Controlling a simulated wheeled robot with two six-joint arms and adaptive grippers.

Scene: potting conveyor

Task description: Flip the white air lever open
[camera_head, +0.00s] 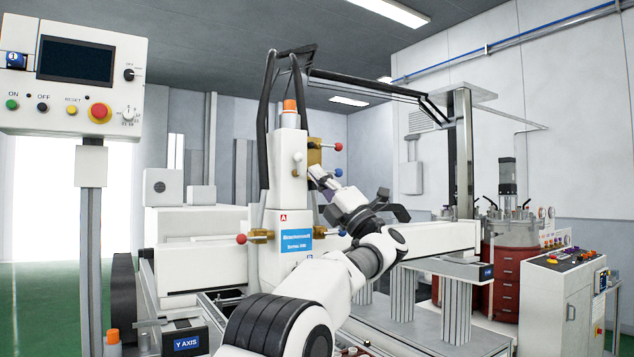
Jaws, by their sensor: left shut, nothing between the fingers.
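A white dispensing head (288,190) stands upright in the middle, with an orange cap on top. A brass valve block (315,156) is on its upper right side. A small pale knob (298,157), possibly the end of the white air lever, shows against the head's upper face; its position is too small to tell. My left gripper (318,176) is shut and empty, its fingertips just below the brass block. I cannot tell whether they touch anything. The gripper and wrist cover part of the head's right side. My right gripper is not in view.
Red-ball (338,146) and blue-ball (338,172) levers project from the brass block, close to my gripper. Another red-ball lever (241,239) is lower left. Black hoses (264,115) arch over the head. A control panel (75,75) stands left; a red tank (503,275) stands right.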

